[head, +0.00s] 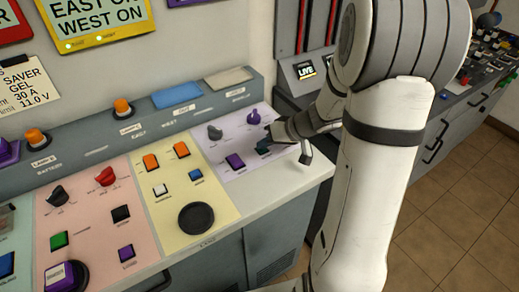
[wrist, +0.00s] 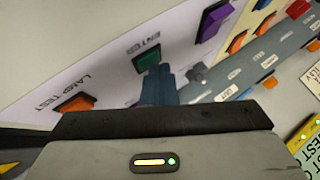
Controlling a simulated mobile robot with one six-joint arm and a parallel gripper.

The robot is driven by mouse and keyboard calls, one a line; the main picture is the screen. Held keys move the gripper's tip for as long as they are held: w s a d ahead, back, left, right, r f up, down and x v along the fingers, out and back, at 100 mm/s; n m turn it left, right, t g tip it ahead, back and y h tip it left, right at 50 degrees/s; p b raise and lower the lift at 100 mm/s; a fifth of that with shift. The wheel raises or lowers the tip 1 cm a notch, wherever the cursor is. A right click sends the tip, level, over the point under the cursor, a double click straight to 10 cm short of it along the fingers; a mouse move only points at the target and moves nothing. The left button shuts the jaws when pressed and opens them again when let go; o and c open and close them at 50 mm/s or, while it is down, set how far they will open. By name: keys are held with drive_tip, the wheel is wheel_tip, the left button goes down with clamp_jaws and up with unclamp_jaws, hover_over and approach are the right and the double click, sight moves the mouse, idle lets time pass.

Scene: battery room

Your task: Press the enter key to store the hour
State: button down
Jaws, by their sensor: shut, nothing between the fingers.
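The enter key is a teal-green square button on the lavender panel; it shows in the wrist view (wrist: 148,59) beside the printed word ENTER, and in the head view (head: 262,147) at the panel's right part. My gripper (head: 272,137) reaches in from the right over that panel. In the wrist view its dark fingers (wrist: 157,78) are shut together and empty, with the tips right at the key's near edge, covering a little of it. I cannot tell whether the tips touch the key.
A purple key (head: 235,161) sits left of the enter key, and a grey knob (head: 214,132) and a purple knob (head: 253,117) stand behind. An orange lamp test key (wrist: 75,103) is close to the fingers in the wrist view. A black round knob (head: 196,218) stands on the yellow panel.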

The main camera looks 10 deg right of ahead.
sight(266, 150)
drive_tip(key=shift+r, duration=0.1)
idle(0.3)
drive_tip(key=shift+r, duration=0.7)
drive_tip(key=shift+r+p, duration=1.25)
drive_tip(key=shift+r, duration=1.3)
